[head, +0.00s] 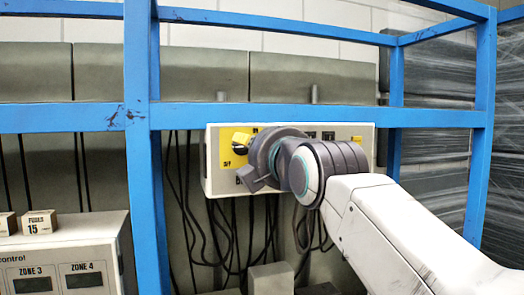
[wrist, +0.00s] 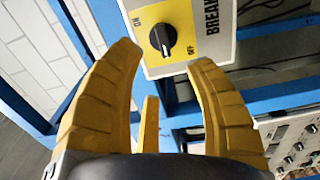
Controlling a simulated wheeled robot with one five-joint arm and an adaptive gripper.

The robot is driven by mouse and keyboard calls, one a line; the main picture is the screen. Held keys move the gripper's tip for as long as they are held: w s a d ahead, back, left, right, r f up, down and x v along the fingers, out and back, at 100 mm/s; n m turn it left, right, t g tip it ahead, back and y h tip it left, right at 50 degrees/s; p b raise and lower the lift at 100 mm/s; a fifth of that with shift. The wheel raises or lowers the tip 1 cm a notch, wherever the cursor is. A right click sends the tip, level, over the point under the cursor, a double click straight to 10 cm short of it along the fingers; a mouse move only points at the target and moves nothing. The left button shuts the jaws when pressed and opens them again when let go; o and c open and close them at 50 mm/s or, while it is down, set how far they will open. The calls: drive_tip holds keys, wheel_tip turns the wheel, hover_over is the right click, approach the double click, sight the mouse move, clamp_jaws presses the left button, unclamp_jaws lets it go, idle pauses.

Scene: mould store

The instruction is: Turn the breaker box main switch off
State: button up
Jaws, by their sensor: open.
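In the head view my wrist covers the middle of the box and part of the yellow plate (head: 228,156).
A blue frame post (head: 143,200) and a horizontal blue rail (head: 60,118) stand around the box. Dark cables (head: 230,235) hang below it. Wrapped stacks (head: 435,130) are at right.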

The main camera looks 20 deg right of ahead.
drive_tip(key=shift+s, duration=1.25)
